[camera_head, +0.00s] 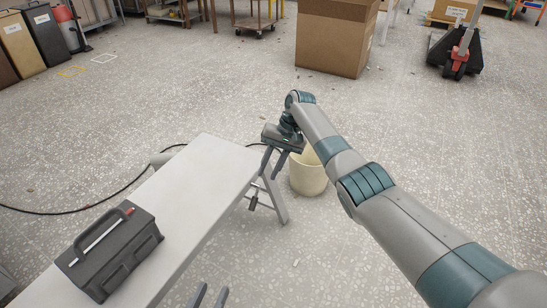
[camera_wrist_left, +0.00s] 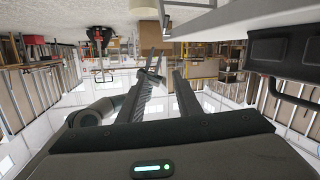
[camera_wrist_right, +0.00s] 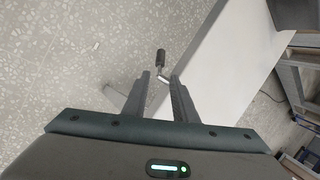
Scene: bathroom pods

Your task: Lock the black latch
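A black-gripped latch handle (camera_head: 253,201) on a thin metal rod shows beside the end of the white table, near the trestle leg. It also shows in the right wrist view (camera_wrist_right: 161,57), just beyond the fingertips. My right gripper (camera_head: 271,175) is open, pointing down beside the table end, above the handle in the head view. In the right wrist view (camera_wrist_right: 159,77) its fingers are apart, with the metal rod showing between their tips. My left gripper (camera_head: 209,296) is open and empty, low at the bottom edge. Its fingers also show apart in the left wrist view (camera_wrist_left: 166,64).
The white table (camera_head: 195,185) runs diagonally, with a dark toolbox (camera_head: 110,252) on its near end. A cream bucket (camera_head: 308,176) stands on the floor right of the trestle leg (camera_head: 275,200). A cardboard box (camera_head: 335,38) stands behind. A black cable crosses the floor at left.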

